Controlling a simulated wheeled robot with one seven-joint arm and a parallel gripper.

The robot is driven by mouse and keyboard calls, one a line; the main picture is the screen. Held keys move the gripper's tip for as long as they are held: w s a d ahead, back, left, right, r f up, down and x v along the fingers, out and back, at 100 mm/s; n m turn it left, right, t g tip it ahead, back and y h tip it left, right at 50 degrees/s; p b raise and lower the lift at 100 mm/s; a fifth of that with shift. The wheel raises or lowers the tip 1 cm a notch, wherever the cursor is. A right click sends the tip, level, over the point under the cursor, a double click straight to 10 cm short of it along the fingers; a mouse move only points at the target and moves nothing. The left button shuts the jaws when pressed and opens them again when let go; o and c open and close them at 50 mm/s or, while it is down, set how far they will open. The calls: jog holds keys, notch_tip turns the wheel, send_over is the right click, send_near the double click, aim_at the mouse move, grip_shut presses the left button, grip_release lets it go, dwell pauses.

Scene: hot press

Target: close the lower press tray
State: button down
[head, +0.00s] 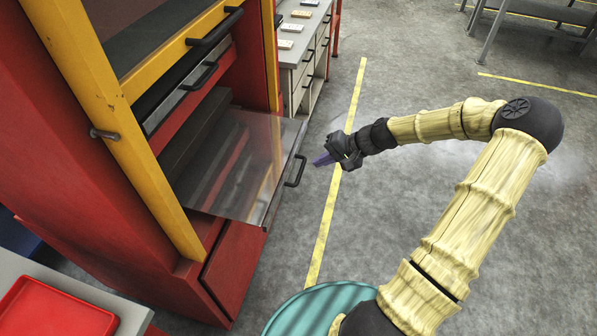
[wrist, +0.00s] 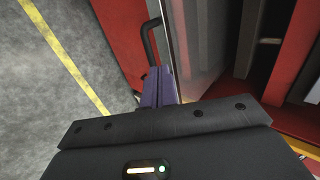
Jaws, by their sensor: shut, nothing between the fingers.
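The lower press tray (head: 232,170) is pulled out of the red and yellow press. It is a flat sheet with a grey front panel that carries a dark bar handle (head: 296,171). My gripper (head: 318,161) is to the right of the tray front, with its purple fingers pointing toward the handle. In the wrist view the purple fingers (wrist: 158,78) are together with nothing between them. The dark handle (wrist: 150,40) is just beyond the fingertips there; whether they touch it I cannot tell. The tray's inner end is partly hidden inside the press.
Above the tray are a second tray handle (head: 200,76) and a yellow door frame with a handle (head: 215,27). A drawer cabinet (head: 302,52) stands behind the tray. A red bin (head: 58,308) is on a counter at lower left.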

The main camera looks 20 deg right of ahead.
aim_at(288, 176)
jog(key=shift+f, duration=0.15)
jog(key=x, duration=0.9)
jog(key=shift+s+a+f, duration=0.1)
jog(key=shift+a+f, duration=0.1)
jog(key=shift+a, duration=0.1)
